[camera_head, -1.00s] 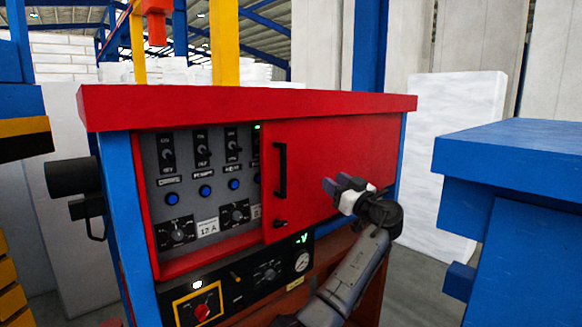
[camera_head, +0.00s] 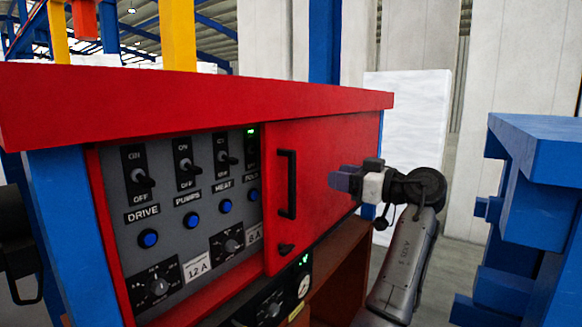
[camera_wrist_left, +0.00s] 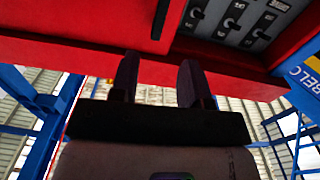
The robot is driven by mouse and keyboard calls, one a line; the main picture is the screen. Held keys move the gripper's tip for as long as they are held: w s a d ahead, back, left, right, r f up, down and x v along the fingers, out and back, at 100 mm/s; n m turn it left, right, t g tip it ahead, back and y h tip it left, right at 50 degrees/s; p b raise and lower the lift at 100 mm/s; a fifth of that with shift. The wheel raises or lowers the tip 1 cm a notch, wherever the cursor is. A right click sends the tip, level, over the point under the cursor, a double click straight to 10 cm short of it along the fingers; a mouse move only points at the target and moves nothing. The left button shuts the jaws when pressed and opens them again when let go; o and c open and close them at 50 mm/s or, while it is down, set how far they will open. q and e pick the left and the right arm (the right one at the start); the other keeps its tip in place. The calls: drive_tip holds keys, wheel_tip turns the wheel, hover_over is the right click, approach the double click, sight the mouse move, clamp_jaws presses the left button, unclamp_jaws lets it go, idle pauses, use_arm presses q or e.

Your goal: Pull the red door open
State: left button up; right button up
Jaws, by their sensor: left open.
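The red door (camera_head: 335,165) lies flat across the right part of the red panel front and looks closed. Its black vertical handle (camera_head: 287,184) is near the door's left edge, with a small black knob (camera_head: 285,248) below. My left gripper (camera_head: 337,179) is open and empty in front of the door, right of the handle and apart from it. In the left wrist view its two dark fingers (camera_wrist_left: 157,80) stand apart with nothing between them. Part of the red door (camera_wrist_left: 110,20) and its black handle (camera_wrist_left: 160,18) show there beyond the fingers. My right gripper is not in view.
Left of the door is a grey switch panel (camera_head: 190,205) with switches, blue buttons and dials. A red top ledge (camera_head: 200,98) overhangs the front. A gauge box (camera_head: 272,305) sits below the door. A blue structure (camera_head: 540,200) stands at the right, with a gap between.

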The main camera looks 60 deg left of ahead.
sight(295, 169)
use_arm(q)
drive_tip(key=shift+m, duration=0.3)
drive_tip(key=p+x, duration=0.1)
drive_tip(key=x, duration=0.3)
drive_tip(key=p+x, duration=0.1)
drive_tip(key=x, duration=0.4)
drive_tip(key=p+x, duration=0.1)
drive_tip(key=x, duration=0.3)
drive_tip(key=shift+s+a+f, duration=0.1)
drive_tip(key=shift+a+f, duration=0.05)
drive_tip(key=shift+f, duration=0.1)
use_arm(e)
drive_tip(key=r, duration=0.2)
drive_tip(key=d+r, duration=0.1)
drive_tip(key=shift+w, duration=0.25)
use_arm(q)
drive_tip(key=c, duration=0.8)
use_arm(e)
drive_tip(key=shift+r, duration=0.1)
